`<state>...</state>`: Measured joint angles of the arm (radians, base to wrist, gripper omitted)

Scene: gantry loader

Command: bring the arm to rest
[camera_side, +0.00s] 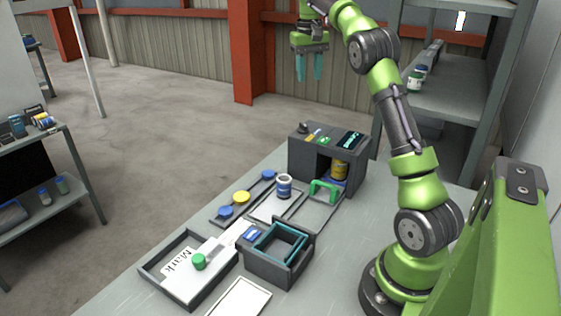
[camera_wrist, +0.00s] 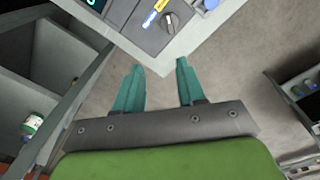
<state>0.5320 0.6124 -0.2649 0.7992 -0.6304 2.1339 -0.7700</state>
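My gripper (camera_side: 310,66) is raised high at the far end of the table (camera_side: 330,262), above and beyond the dark box with a front opening (camera_side: 305,150). Its two teal fingers point down. In the wrist view my gripper (camera_wrist: 158,80) shows its fingers apart with nothing between them. Bare floor and the table's corner show past the fingertips. The gripper touches nothing that I can see.
The table holds a can (camera_side: 284,186), a green bracket-like piece (camera_side: 323,190), a dark bin with a teal frame (camera_side: 280,262) and a tray with a green knob (camera_side: 198,261). Grey shelves (camera_side: 440,98) stand at the right.

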